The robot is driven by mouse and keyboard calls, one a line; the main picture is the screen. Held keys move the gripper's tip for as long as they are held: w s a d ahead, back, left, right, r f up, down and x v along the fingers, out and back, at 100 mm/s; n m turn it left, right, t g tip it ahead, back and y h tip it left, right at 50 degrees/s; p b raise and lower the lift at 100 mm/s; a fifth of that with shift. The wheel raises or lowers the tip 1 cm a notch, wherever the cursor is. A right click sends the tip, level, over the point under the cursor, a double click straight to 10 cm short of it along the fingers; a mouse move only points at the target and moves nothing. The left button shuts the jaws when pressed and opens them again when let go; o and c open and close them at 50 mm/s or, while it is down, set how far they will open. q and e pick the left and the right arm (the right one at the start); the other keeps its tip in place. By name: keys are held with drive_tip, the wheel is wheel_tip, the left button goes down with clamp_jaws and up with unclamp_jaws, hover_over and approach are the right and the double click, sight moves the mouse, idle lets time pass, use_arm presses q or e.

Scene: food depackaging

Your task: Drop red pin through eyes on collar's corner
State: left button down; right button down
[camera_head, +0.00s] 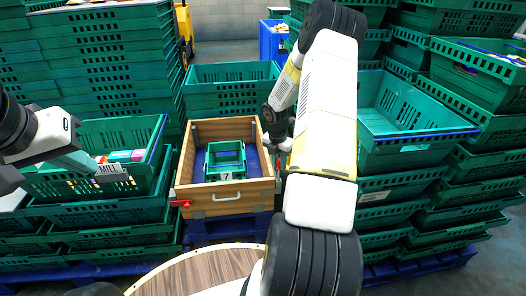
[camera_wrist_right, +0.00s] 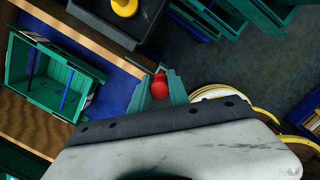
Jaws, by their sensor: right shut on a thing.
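The wooden collar (camera_head: 228,197) stands in the middle of the head view, around a small green crate marked 7 (camera_head: 225,173). My right gripper (camera_wrist_right: 160,92) is shut on the red pin (camera_wrist_right: 160,86), whose rounded red head shows between its teal fingers. In the head view, red (camera_head: 278,164) shows beside the collar's right side, partly behind my right arm. A metal fitting shows by the fingertips at the collar's edge in the wrist view; the eyes and pin tip are hidden. My left gripper (camera_head: 82,162) is over the left green crate; its opening is unclear.
Another red piece (camera_head: 180,203) is at the collar's front left corner. Stacked green crates (camera_head: 95,60) stand left, behind and right (camera_head: 415,150). A round wood-topped table (camera_head: 190,270) is in front. A dark tray with a yellow item (camera_wrist_right: 124,7) shows in the wrist view.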

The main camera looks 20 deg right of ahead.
drive_tip(key=shift+f, duration=0.6)
drive_tip(key=c, duration=1.3)
unclamp_jaws()
drive_tip(key=shift+o, duration=0.2)
drive_tip(key=s+a+r+m, duration=0.2)
drive_tip(key=a+r, duration=0.1)
drive_tip(key=r, duration=0.8)
drive_tip(key=s+a+r+m, duration=0.2)
drive_tip(key=a+r, duration=0.1)
drive_tip(key=r, duration=0.7)
drive_tip(key=s+a+r+m+t+y, duration=0.2)
drive_tip(key=s+a+r+m, duration=0.5)
drive_tip(key=s, duration=0.4)
drive_tip(key=s+a+r+m+t+y, duration=0.1)
drive_tip(key=s+a+r+m+t, duration=0.2)
drive_tip(key=s+a+r+m, duration=0.4)
drive_tip(key=s+a+m, duration=0.1)
drive_tip(key=s+m, duration=0.2)
drive_tip(key=m, duration=0.2)
drive_tip(key=shift+s+a+r+m+y, duration=0.3)
drive_tip(key=shift+s+a+y, duration=0.05)
drive_tip(key=shift+s+y, duration=0.05)
